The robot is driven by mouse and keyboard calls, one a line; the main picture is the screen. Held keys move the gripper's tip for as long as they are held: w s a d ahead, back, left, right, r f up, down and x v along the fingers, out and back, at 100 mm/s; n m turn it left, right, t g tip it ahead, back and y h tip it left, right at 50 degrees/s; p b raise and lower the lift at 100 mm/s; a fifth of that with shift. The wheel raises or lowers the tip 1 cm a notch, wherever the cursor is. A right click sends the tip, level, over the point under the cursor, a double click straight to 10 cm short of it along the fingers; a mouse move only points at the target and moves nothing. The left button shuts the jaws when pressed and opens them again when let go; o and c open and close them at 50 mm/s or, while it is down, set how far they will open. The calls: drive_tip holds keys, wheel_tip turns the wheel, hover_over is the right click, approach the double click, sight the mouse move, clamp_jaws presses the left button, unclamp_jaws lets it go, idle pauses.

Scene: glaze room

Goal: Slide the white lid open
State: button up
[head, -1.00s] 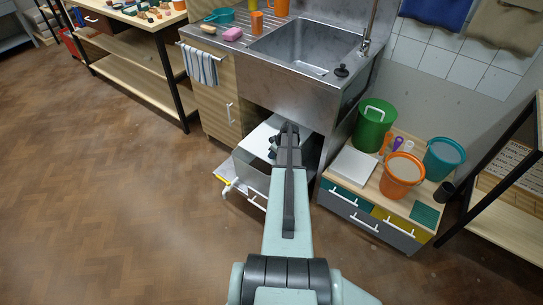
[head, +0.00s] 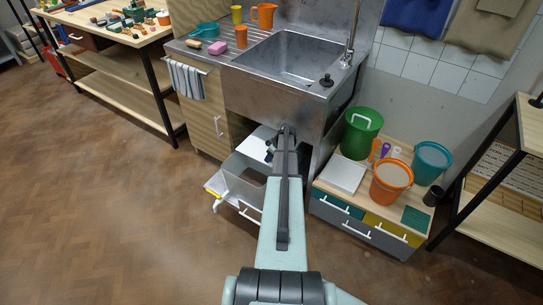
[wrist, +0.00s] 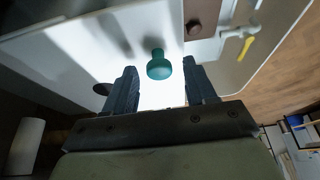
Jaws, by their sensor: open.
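The white lid (head: 257,143) lies under the sink, above a grey open-topped box, partly hidden by my arm. In the wrist view a broad white surface, seemingly the lid (wrist: 120,35), fills the upper middle. A teal round knob (wrist: 159,68) stands out from it. My gripper (wrist: 160,72) is open, with one dark finger on each side of the knob and a visible gap on both sides. In the head view my gripper (head: 271,150) is small and dark beside the lid, and the knob cannot be made out there.
The grey box (head: 243,181) has a white handle and a yellow item (head: 214,187) at its left. The steel sink (head: 290,55) overhangs. A low drawer unit (head: 352,222) with buckets stands close on the right. The floor in front is clear.

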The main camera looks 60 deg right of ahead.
drive_tip(key=shift+r, duration=0.1)
drive_tip(key=v, duration=1.3)
drive_tip(key=shift+s+r, duration=0.2)
drive_tip(key=shift+r, duration=0.05)
